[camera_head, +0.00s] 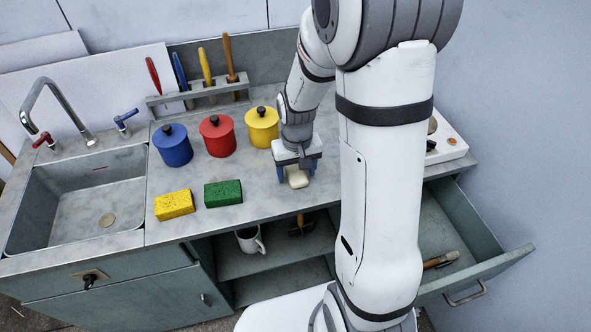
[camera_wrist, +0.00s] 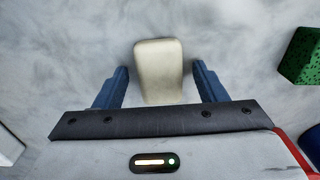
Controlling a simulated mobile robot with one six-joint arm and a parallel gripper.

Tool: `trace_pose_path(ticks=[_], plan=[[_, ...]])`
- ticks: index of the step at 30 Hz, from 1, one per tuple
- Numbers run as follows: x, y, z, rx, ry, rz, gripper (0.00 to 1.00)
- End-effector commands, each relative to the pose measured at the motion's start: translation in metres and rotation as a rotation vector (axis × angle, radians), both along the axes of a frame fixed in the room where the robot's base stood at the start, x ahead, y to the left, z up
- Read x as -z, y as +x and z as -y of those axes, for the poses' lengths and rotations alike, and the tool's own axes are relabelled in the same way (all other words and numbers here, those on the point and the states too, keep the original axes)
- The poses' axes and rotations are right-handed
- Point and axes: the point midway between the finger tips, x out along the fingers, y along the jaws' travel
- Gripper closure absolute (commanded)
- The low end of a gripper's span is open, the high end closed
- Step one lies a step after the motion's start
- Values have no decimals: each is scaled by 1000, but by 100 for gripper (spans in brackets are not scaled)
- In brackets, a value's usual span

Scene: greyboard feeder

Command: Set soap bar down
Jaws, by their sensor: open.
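The cream soap bar (camera_head: 297,178) lies on the grey countertop, to the right of the green sponge. In the wrist view the soap bar (camera_wrist: 158,68) sits between the two blue fingers, with a gap on each side. My gripper (camera_head: 298,171) points down over the soap bar. Its fingers are open and do not touch the bar; they also show in the wrist view (camera_wrist: 161,88).
A green sponge (camera_head: 223,193) and a yellow sponge (camera_head: 174,205) lie left of my gripper. Blue (camera_head: 172,147), red (camera_head: 217,137) and yellow (camera_head: 262,128) lidded pots stand behind. A sink (camera_head: 85,200) is at far left. A drawer (camera_head: 480,250) stands open at right.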

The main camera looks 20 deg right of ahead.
Motion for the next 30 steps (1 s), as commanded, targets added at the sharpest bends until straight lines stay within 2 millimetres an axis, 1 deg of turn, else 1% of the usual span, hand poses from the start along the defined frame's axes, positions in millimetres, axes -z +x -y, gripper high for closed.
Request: trace_pose_path(ticks=[5,9,11,21,24,30], plan=[[-1,0,0,-1,0,0,35],[-10,1,0,-1,0,4,35],[-20,1,0,-1,0,6,35],[-92,1,-1,-2,0,6,35],[-107,1,-1,-2,0,4,35],[-125,-2,-1,-2,0,7,35]])
